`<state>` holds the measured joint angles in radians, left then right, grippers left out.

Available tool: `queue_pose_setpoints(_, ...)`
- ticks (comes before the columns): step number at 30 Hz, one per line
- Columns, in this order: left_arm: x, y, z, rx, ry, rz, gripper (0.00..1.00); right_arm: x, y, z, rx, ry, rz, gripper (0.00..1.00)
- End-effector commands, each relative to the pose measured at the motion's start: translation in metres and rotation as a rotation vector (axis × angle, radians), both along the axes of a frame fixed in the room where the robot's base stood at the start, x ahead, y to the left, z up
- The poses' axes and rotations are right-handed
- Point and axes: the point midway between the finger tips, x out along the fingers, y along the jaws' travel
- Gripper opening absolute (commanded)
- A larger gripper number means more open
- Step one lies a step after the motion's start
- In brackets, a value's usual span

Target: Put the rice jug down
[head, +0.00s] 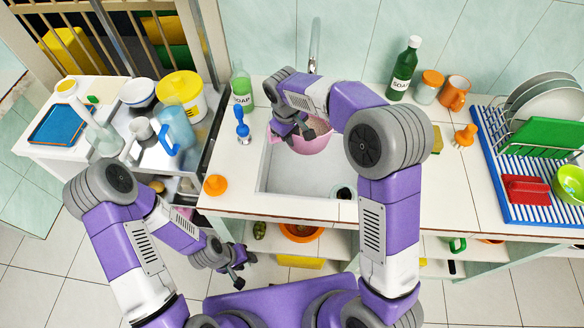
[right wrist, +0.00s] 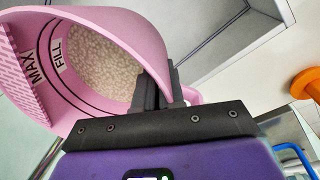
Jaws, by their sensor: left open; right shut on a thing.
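The pink rice jug (head: 312,143) is over the sink (head: 300,178) in the head view. In the right wrist view the jug (right wrist: 125,30) shows its inside with pale rice grains and the words MAX and FILL. My right gripper (head: 298,133) is shut on the jug's rim or handle side; its fingers (right wrist: 158,90) are at the jug's wall in the right wrist view. Whether the jug touches the sink cannot be told. My left gripper (head: 238,276) is open and empty, low in front of the counter.
A dish rack (head: 490,150) is at the right. The white counter (head: 450,200) right of the sink has bare room.

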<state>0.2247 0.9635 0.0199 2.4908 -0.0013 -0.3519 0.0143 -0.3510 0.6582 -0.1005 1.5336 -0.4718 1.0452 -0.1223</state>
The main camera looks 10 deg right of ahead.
Motion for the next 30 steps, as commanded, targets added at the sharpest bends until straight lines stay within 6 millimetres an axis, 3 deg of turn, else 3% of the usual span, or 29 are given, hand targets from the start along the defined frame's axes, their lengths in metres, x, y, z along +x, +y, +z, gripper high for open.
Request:
queue_pose_setpoints(1, 0.0, 0.0, -0.008, 0.0, 0.001, 0.0, 0.43, -0.001, 0.0, -0.018, -0.002, 0.005, 0.0, 0.0)
queue_pose_setpoints(3, 0.0, 0.0, -0.014, 0.0, 0.001, 0.0, 0.43, -0.002, 0.0, -0.036, -0.002, 0.005, 0.0, 0.0)
queue_pose_setpoints(12, 0.0, 0.0, -0.034, 0.0, 0.001, 0.0, 0.43, -0.001, 0.0, -0.104, -0.002, 0.003, 0.002, 0.0)
queue_pose_setpoints(20, 0.0, 0.0, -0.039, 0.0, 0.001, 0.0, 0.43, -0.001, 0.0, -0.123, -0.001, 0.001, -0.001, 0.0)
queue_pose_setpoints(27, 0.0, 0.0, -0.051, 0.0, 0.001, 0.0, 0.43, -0.002, 0.0, -0.158, -0.002, 0.003, 0.0, 0.0)
queue_pose_setpoints(30, 0.0, 0.0, -0.052, 0.0, 0.001, 0.0, 0.43, -0.001, 0.0, -0.164, -0.001, 0.0, 0.0, 0.0)
